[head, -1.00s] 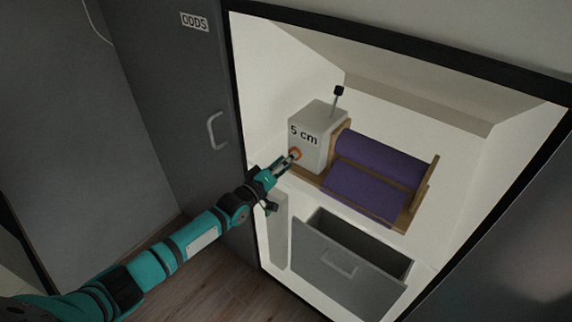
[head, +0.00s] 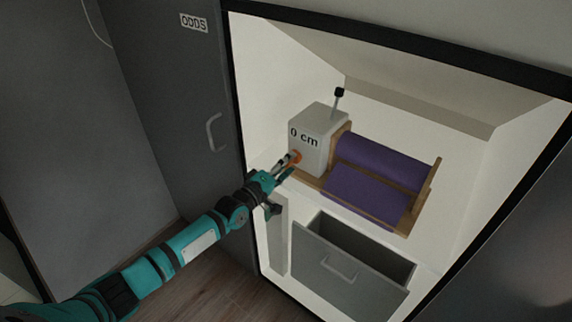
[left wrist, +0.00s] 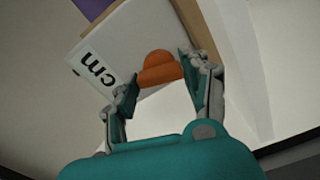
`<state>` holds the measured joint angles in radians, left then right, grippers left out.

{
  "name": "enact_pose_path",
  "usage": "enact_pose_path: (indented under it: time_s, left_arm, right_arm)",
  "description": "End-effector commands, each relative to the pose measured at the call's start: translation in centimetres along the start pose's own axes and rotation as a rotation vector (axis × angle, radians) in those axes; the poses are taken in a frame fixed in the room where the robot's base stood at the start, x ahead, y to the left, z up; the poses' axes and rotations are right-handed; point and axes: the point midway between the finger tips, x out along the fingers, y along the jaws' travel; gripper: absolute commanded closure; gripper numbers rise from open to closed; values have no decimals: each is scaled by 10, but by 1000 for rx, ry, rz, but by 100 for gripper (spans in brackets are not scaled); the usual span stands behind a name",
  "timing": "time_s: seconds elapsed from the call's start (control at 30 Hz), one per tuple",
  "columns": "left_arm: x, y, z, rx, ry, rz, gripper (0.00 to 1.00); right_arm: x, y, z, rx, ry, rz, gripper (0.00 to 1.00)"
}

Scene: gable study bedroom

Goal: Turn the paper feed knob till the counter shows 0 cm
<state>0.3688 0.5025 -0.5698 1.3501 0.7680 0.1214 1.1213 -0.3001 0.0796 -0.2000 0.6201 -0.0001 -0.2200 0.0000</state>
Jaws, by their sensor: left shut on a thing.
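The paper feeder is a pale grey box (head: 318,148) on a wooden stand with purple paper (head: 365,192). Its counter (head: 304,137) reads 0 cm in the head view; only "cm" shows in the left wrist view (left wrist: 90,68). The orange feed knob (head: 297,157) is on the box's front, below the counter. My left gripper (head: 287,166) reaches it from the lower left and is shut on it. In the left wrist view the knob (left wrist: 160,68) sits between the two fingertips (left wrist: 160,82). My right gripper is not in view.
The feeder stands in a white cabinet niche (head: 265,75). Below it a grey drawer (head: 345,275) is pulled open and empty as far as I see. A dark door (head: 165,100) labelled ODDS stands open at left. A lever (head: 338,98) rises from the box.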

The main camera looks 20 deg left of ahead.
Motion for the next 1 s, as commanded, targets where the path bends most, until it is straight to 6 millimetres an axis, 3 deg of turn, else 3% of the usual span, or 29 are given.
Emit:
enact_pose_path:
  time_s: [0.07, 0.1, 0.27, 0.87, 1.0]
  left_arm:
    - [-1, -3, 2, 0, -4, -7, 85]
    - [-1, -3, 2, 0, -4, -7, 49]
    - [-1, -2, 1, 1, -2, -5, 29]
    - [0, 1, -1, 4, 1, 1, 29]
    - [0, 3, -2, 70, 2, 1, 29]
  right_arm:
    - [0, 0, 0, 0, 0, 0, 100]
    - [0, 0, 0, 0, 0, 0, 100]
    - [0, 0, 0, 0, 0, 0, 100]
    - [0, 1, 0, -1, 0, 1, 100]
    - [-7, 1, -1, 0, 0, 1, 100]
